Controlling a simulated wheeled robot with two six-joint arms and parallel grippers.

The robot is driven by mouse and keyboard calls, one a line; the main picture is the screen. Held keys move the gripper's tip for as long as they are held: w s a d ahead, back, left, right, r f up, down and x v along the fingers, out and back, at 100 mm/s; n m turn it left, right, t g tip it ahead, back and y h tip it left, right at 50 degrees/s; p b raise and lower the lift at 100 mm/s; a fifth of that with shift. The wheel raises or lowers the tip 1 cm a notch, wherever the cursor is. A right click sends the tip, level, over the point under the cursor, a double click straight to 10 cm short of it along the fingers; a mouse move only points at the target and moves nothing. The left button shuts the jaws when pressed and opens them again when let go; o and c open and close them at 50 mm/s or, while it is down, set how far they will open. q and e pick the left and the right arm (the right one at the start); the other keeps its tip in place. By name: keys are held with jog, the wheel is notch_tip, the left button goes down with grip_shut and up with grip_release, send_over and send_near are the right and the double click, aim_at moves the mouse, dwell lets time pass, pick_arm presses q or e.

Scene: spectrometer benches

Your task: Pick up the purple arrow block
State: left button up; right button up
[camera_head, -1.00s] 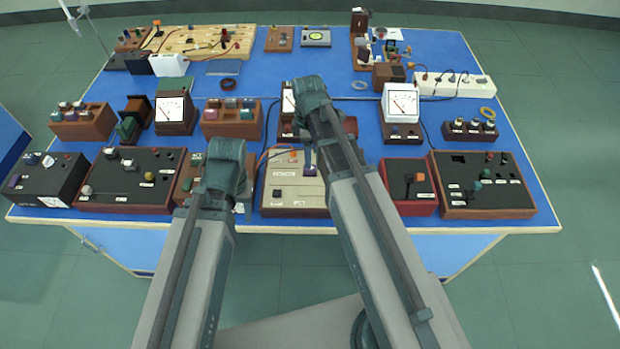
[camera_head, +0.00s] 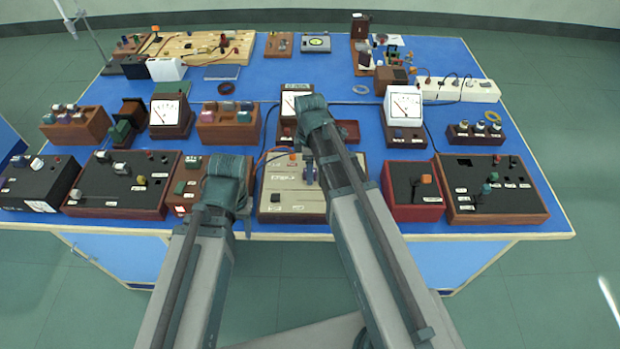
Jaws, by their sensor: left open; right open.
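I cannot make out a purple arrow block for certain. A small bluish-purple piece (camera_head: 309,172) shows over the beige instrument box (camera_head: 277,208), beside my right arm; its shape is too small to read. My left gripper (camera_head: 244,218) is mostly hidden behind its own arm, low at the front edge of the table near a brown instrument box (camera_head: 183,203).
The blue table (camera_head: 330,72) is crowded with instrument boxes. White meters (camera_head: 404,104), wooden racks (camera_head: 229,127) and a white power strip (camera_head: 459,90) stand behind the front row. A metal stand (camera_head: 84,35) rises at the back left.

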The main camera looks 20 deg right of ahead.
grip_shut()
jog(key=shift+r, duration=0.1)
dwell(0.3)
jog(key=shift+r+p, duration=0.8)
jog(key=shift+p, duration=0.05)
notch_tip(320, 180, up, 2)
jog(key=shift+r+p, duration=0.1)
jog(key=shift+p, duration=0.95)
jog(key=s+a+r+p, duration=0.1)
jog(key=s+a, duration=1)
jog(key=shift+s, duration=0.4)
jog(key=shift+r, duration=0.15)
